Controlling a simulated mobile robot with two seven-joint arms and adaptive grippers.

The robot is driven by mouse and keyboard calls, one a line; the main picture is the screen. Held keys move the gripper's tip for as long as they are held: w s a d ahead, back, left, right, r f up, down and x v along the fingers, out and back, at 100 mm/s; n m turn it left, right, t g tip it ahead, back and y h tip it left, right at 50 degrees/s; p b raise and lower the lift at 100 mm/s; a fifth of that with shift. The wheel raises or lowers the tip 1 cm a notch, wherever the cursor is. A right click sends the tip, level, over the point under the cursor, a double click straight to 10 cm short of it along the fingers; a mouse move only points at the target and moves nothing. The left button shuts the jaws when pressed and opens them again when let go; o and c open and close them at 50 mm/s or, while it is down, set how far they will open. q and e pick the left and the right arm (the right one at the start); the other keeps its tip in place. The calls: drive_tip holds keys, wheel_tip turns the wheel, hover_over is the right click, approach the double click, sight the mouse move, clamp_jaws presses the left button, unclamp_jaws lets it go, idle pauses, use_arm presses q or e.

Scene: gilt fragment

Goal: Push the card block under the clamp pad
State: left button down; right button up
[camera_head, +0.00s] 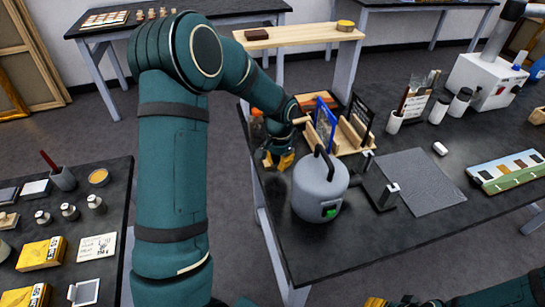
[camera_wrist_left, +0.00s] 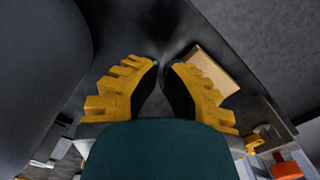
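My left gripper (camera_head: 280,160) points down at the left edge of the dark bench, beside the grey pot-like device (camera_head: 320,188). In the left wrist view its yellow fingers (camera_wrist_left: 165,68) are a little apart with nothing between them. A flat tan block (camera_wrist_left: 212,70) lies by the right fingertip, near the bench edge; I cannot tell whether it is the card block or whether they touch. The clamp pad is not clearly identifiable; a small black bracket (camera_head: 384,192) stands right of the grey device.
A wooden rack (camera_head: 347,138) with upright panels stands behind the grey device. A grey mat (camera_head: 418,180) lies to the right. The bench's front strip is clear.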

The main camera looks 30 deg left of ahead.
use_arm(q)
drive_tip(key=shift+f+b, duration=0.9)
drive_tip(key=shift+f, duration=0.5)
drive_tip(key=shift+r, duration=0.15)
idle(0.4)
drive_tip(key=shift+w+a+p, duration=0.45)
drive_tip(key=shift+w+a, duration=0.95)
drive_tip(key=shift+a, duration=0.2)
drive_tip(key=shift+w+a+p, duration=0.45)
drive_tip(key=shift+w+a, duration=0.9)
drive_tip(key=shift+a, duration=0.3)
drive_tip(key=shift+w+a+p, duration=0.45)
drive_tip(key=shift+w+a, duration=0.95)
drive_tip(key=shift+a, duration=0.2)
idle(0.8)
drive_tip(key=shift+w+a+r, duration=0.15)
drive_tip(key=shift+a, duration=0.1)
